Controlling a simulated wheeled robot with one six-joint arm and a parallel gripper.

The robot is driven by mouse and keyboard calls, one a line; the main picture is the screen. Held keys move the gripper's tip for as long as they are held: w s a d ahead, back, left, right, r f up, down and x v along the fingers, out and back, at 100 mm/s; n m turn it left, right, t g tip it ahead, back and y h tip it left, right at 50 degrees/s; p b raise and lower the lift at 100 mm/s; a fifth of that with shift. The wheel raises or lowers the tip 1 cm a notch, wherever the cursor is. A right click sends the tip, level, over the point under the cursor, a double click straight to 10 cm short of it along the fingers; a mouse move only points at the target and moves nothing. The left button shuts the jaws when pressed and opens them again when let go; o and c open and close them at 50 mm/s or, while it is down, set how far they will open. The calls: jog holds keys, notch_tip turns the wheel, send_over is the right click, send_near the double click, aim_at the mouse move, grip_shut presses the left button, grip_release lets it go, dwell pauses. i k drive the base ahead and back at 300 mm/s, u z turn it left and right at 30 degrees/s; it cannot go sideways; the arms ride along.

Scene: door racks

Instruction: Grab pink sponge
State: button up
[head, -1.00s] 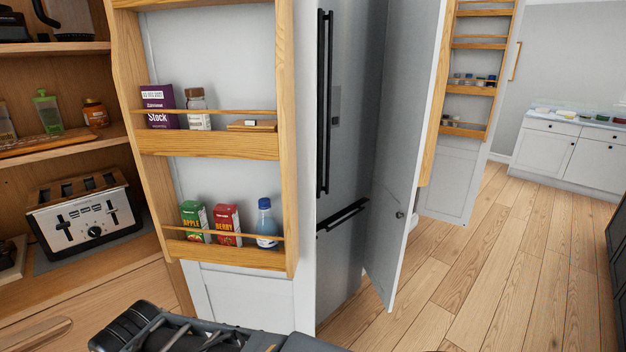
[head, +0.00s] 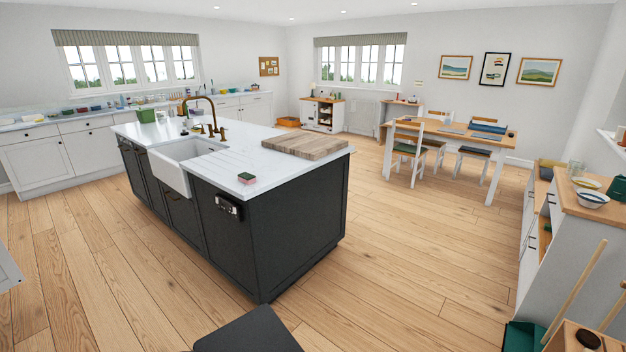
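A dark part at the bottom edge of the head view looks like part of my own body.
The dark-sided island (head: 290,225) stands ahead, with a white sink (head: 180,165) and a wooden chopping board (head: 306,145) on it. Wooden floor (head: 400,270) is free around it. A sideboard (head: 580,208) stands at the right. A dining table (head: 450,134) stands behind.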

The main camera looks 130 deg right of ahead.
aim_at(248, 178)
jog(key=z, duration=3.2)
jog(key=i, duration=1.6)
jog(key=u, duration=0.3)
jog(key=i, duration=1.6)
jog(key=z, duration=1.15)
jog(key=i, duration=0.6)
jog(key=z, duration=0.3)
